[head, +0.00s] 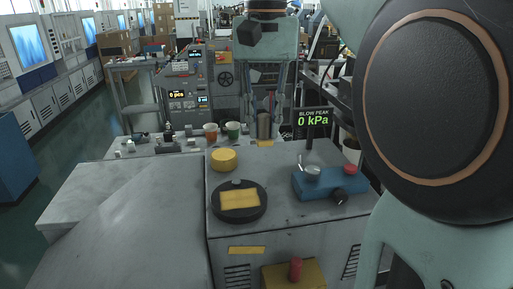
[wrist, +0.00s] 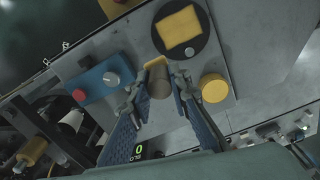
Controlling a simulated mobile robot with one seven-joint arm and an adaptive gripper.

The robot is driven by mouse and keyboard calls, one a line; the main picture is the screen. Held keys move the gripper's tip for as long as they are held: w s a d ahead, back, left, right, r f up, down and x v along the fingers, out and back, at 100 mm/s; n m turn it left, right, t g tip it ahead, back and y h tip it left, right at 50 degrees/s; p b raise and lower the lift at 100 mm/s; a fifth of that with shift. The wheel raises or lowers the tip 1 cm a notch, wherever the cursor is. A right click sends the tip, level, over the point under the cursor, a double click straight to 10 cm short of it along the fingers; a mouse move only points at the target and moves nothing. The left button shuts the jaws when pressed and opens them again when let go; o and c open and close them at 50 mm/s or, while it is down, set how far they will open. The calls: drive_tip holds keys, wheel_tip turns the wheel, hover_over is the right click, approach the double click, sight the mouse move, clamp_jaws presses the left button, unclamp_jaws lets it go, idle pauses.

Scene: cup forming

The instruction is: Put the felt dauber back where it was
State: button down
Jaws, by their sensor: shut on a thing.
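My gripper (head: 264,118) hangs over the back edge of the grey machine top, fingers pointing down. In the wrist view my gripper (wrist: 160,84) has its two blue-padded fingers on either side of a grey-brown cylinder, which I take to be the felt dauber (wrist: 159,84). The dauber (head: 264,126) is upright in the head view. A small yellow patch (head: 265,143) shows just below it; it also shows beyond the dauber in the wrist view (wrist: 155,62). I cannot tell whether the dauber touches the surface there.
A yellow round block (head: 223,158) and a black disc (head: 262,208) with a yellow square pad (head: 239,199) stand to the front left. A blue control box (head: 325,186) with knobs and a red button is at the right. A "0 kPa" display (head: 313,119) stands close behind.

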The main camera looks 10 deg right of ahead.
drive_tip(key=w+d+f+p, duration=0.1)
drive_tip(key=w+f, duration=0.1)
drive_tip(key=w, duration=0.2)
drive_tip(key=w+d+f, duration=0.1)
drive_tip(key=w+f, duration=0.2)
drive_tip(key=w, duration=0.1)
drive_tip(key=w+d+f+p, duration=0.1)
drive_tip(key=w+f, duration=0.2)
drive_tip(key=w, duration=0.1)
drive_tip(key=shift+w+f+p, duration=0.25)
drive_tip(key=shift+w+p, duration=0.05)
drive_tip(key=f, duration=0.1)
drive_tip(key=w+f, duration=0.1)
drive_tip(key=f, duration=0.1)
drive_tip(key=shift+d+f, duration=0.2)
drive_tip(key=shift+f, duration=0.5)
drive_tip(key=shift+f, duration=0.2)
drive_tip(key=c, duration=1.8)
unclamp_jaws()
